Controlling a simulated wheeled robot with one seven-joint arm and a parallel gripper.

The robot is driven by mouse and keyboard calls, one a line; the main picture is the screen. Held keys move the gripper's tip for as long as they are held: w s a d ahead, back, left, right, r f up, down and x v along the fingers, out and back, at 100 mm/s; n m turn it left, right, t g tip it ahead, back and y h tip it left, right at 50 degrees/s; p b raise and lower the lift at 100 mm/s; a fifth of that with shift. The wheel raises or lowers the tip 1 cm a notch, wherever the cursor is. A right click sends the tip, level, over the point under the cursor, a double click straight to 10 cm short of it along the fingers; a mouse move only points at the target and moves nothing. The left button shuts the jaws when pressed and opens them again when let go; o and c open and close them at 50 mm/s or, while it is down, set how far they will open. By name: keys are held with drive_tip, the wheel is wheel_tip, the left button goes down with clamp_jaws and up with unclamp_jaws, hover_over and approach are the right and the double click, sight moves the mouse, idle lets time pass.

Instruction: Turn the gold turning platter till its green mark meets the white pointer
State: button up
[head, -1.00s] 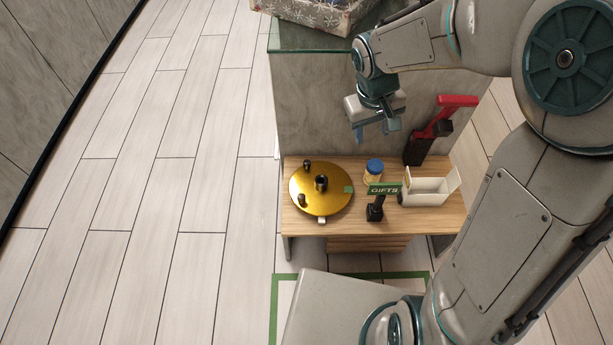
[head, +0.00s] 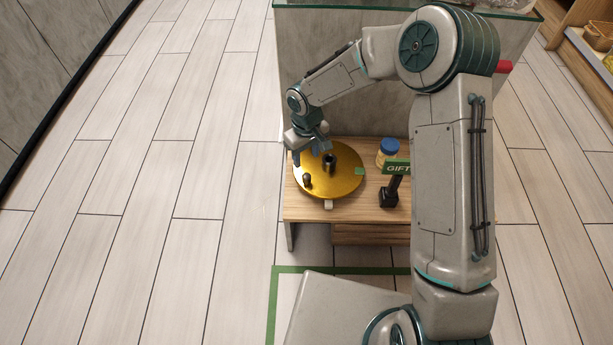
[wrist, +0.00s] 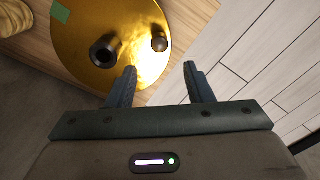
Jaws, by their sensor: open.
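The gold turning platter (head: 345,184) lies on a wooden table, with a dark hub (head: 329,163) and a dark knob (head: 307,180) near its front left edge. Its green mark (head: 359,171) is at the right side. The white pointer (head: 328,204) is at the front edge, apart from the mark. My gripper (head: 311,153) is open over the platter's far left part. In the wrist view, a knob (wrist: 159,42) stands just ahead of the gap between the fingers (wrist: 160,69), and the green mark (wrist: 61,11) is at upper left. The pointer is not visible there.
A blue-lidded jar (head: 388,152) and a green GIFTS sign (head: 396,168) on a dark stand are right of the platter. My arm hides the table's right part. A grey counter (head: 375,110) rises behind. Floor at left is clear.

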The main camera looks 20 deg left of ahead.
sight(306, 176)
wheel_tip(306, 176, down, 10)
drive_tip(key=b, duration=0.2)
drive_tip(key=shift+r+b, duration=0.15)
drive_tip(key=shift+b, duration=0.2)
clamp_jaws()
